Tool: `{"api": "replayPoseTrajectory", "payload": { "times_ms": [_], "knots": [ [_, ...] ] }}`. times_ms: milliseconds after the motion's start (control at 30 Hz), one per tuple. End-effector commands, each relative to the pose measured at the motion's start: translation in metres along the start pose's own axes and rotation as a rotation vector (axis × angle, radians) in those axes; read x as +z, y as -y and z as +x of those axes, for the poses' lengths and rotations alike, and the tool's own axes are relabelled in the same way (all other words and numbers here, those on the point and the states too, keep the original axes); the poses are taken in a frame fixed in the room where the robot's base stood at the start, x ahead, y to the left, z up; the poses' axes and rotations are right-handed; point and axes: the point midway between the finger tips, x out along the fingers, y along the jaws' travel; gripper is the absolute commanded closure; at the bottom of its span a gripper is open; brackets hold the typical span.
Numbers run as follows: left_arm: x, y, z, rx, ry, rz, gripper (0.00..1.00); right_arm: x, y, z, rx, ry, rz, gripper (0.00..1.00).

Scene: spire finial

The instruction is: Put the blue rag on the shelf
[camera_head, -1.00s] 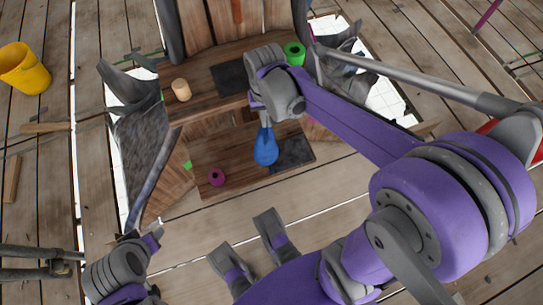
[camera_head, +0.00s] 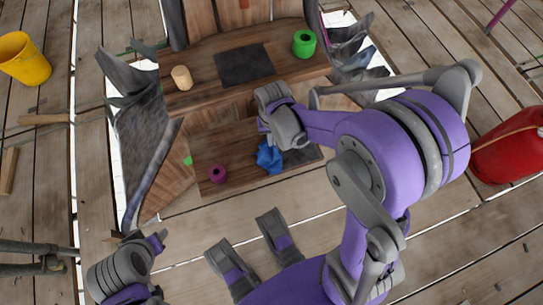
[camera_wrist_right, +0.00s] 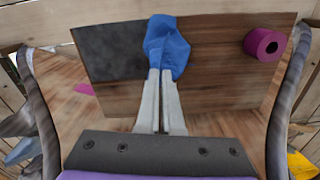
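The blue rag (camera_head: 269,159) is bunched up over the lower wooden board, by the dark mat. The right wrist view shows the rag (camera_wrist_right: 167,46) at the tips of my right gripper (camera_wrist_right: 161,75), whose two fingers are close together and shut on it. In the head view the right gripper (camera_head: 267,144) is mostly hidden behind its own wrist. Whether the rag touches the board is unclear. The wooden shelf unit has an upper board (camera_head: 208,72) and a lower board (camera_head: 215,147). My left gripper (camera_head: 150,242) is at the lower left, far from the rag; its fingers are unclear.
A magenta roll (camera_head: 217,173) stands on the lower board, left of the rag. The upper board holds a dark mat (camera_head: 244,65), a green roll (camera_head: 304,43) and a wooden cylinder (camera_head: 181,77). A yellow bucket (camera_head: 24,60) and a red container (camera_head: 508,146) stand farther out.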

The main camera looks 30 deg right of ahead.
Motion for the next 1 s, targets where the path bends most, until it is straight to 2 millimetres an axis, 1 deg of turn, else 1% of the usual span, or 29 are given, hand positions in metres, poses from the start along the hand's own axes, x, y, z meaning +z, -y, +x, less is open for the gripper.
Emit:
{"api": "replayPoseTrajectory", "payload": {
  "times_ms": [33,200,333,567,600,667,700,867,900,967,1000],
  "knots": [
    [0.001,0.0,0.005,0.0,0.002,0.0,0.5,-0.001,0.0,0.009,0.0,0.001,0.0,1.0],
    [0.003,0.0,0.009,0.0,0.003,0.0,0.5,0.0,0.0,0.023,0.0,0.0,0.0,1.0],
    [0.003,0.0,0.01,0.0,0.003,0.0,0.5,0.0,0.0,0.026,0.0,0.0,0.0,1.0],
    [0.003,0.0,0.01,0.0,0.003,0.0,0.5,0.0,0.0,0.026,0.0,0.0,0.0,1.0],
    [0.003,0.0,0.01,0.0,0.003,0.0,0.5,0.0,0.0,0.026,0.0,0.0,0.0,0.9],
    [0.003,0.0,0.01,0.0,0.003,0.0,0.5,0.0,0.0,0.026,0.0,0.0,0.0,0.79],
    [0.003,0.0,0.01,0.0,0.003,0.0,0.5,0.0,0.0,0.026,0.0,0.0,0.0,0.72],
    [0.003,0.0,0.01,0.0,0.003,0.0,0.5,0.0,0.0,0.026,0.0,0.0,0.0,0.43],
    [0.003,0.0,0.01,0.0,0.003,0.0,0.5,0.0,0.0,0.026,0.0,0.0,0.0,0.36],
    [0.003,0.0,0.01,0.0,0.003,0.0,0.5,0.0,0.0,0.026,0.0,0.0,0.0,0.25],
    [0.003,0.0,0.01,0.0,0.003,0.0,0.5,0.0,0.0,0.026,0.0,0.0,0.0,0.22]
  ]
}}
